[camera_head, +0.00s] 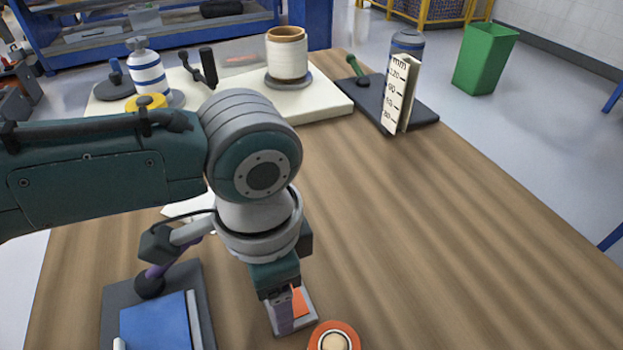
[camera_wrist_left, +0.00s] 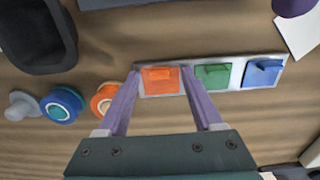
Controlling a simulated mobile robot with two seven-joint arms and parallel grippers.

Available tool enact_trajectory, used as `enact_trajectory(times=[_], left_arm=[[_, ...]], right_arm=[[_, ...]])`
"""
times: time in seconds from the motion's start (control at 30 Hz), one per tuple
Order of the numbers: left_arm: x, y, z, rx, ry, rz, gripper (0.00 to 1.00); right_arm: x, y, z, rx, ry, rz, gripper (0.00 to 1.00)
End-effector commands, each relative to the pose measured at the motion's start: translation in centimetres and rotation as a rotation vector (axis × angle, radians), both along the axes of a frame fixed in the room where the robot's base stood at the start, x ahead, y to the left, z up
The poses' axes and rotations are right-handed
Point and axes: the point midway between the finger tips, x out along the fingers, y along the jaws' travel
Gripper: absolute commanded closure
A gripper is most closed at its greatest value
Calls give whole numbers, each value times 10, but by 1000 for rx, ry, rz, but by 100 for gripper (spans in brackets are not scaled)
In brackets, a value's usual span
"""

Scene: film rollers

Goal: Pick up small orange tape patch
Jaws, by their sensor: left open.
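The small orange tape patch (camera_wrist_left: 160,79) lies at the left end of a pale strip (camera_wrist_left: 228,87) in the left wrist view, beside a green patch (camera_wrist_left: 212,76) and a blue patch (camera_wrist_left: 262,72). In the head view the orange patch (camera_head: 299,302) shows partly behind my left gripper (camera_head: 283,322). My left gripper is open, and in the wrist view its two purple fingers (camera_wrist_left: 158,80) reach to either side of the orange patch. Whether they touch it I cannot tell. My right gripper is not in view.
An orange ring roll (camera_head: 334,338) lies just right of the strip. A teal-blue roll (camera_wrist_left: 61,105) and a grey knob (camera_wrist_left: 20,106) lie farther left in the wrist view. A blue block (camera_head: 155,325) sits on a dark base.

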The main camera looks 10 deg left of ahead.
Motion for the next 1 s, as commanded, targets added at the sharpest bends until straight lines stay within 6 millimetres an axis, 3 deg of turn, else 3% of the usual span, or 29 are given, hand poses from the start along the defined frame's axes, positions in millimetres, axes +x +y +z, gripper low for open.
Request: enact_trajectory(times=[0.13,0.7,1.0], left_arm=[[0,0,1,0,0,-1,35],[0,0,1,0,0,0,99],[0,0,3,-1,-1,0,100]], right_arm=[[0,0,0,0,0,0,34],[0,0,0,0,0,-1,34],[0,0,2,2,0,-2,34]])
